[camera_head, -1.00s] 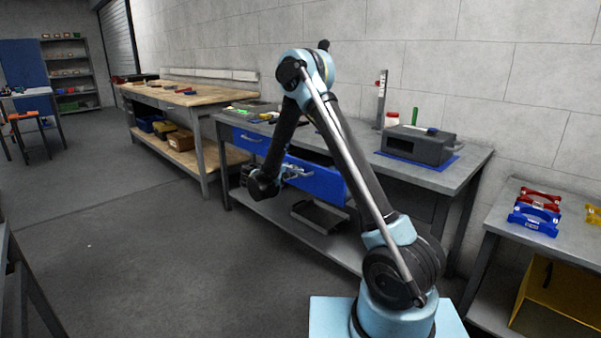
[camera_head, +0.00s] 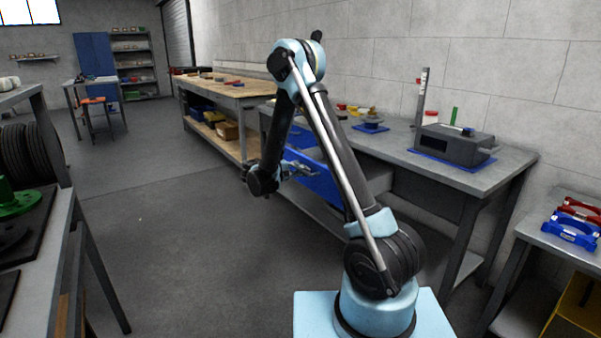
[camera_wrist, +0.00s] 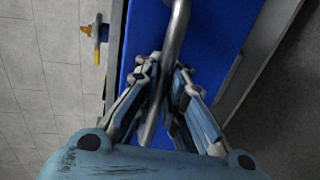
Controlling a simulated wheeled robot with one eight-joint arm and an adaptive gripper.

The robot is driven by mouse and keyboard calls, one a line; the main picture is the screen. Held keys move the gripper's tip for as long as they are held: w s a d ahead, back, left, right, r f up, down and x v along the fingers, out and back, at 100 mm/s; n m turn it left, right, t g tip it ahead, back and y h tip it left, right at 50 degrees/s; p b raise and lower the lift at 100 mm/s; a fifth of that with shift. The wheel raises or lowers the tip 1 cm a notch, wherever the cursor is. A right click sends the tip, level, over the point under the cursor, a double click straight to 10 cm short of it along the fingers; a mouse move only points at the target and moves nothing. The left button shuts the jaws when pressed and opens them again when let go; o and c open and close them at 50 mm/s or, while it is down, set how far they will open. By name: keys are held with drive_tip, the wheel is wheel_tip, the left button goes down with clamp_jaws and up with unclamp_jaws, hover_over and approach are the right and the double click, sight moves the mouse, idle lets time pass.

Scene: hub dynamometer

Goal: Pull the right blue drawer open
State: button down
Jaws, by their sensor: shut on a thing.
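The right blue drawer (camera_head: 322,184) stands out from the front of the grey workbench, with its grey side (camera_head: 372,182) in view. My gripper (camera_head: 298,168) is at the drawer front. In the wrist view, my gripper (camera_wrist: 163,75) is shut around the drawer's metal handle (camera_wrist: 177,28), which runs between the two fingers. The blue drawer front (camera_wrist: 215,30) lies just beyond them. The left blue drawer (camera_head: 300,138) is beside it under the bench top, partly hidden by my arm.
The grey workbench (camera_head: 495,178) carries a dark grey box (camera_head: 452,146) on a blue mat. A wooden bench (camera_head: 225,92) stands farther left. A side table with blue and red parts (camera_head: 570,230) is at right. A table edge with a green part is at left. The middle floor is clear.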

drive_tip(key=c, duration=1.7)
unclamp_jaws()
drive_tip(key=v, duration=1.2)
